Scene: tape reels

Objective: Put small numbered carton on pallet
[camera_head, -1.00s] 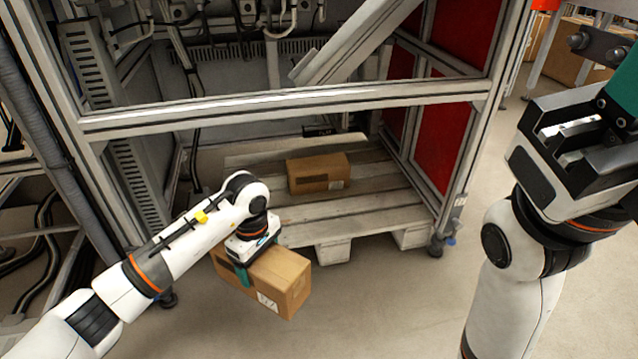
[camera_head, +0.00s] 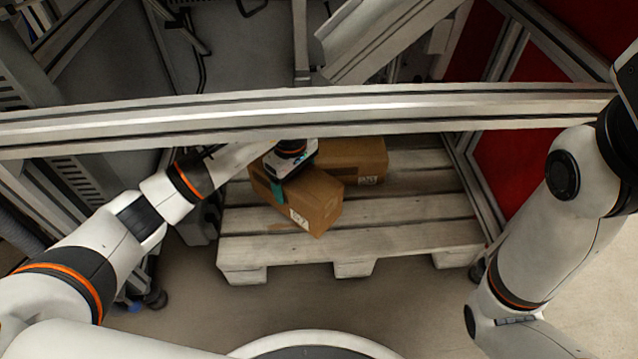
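A small brown carton (camera_head: 316,206) with a white label is at my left gripper (camera_head: 278,185), over the left part of the wooden pallet (camera_head: 350,243). The gripper reaches down onto the carton from above, with a green finger against its near side; the other finger is hidden. I cannot tell whether the carton rests on the pallet or hangs just above it. A second brown carton (camera_head: 362,158) lies on the pallet right behind it, partly hidden by the held one. My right arm stands at the right; its gripper is out of view.
Frame posts and red panels (camera_head: 508,165) stand at the right. The pallet's right and front boards are bare.

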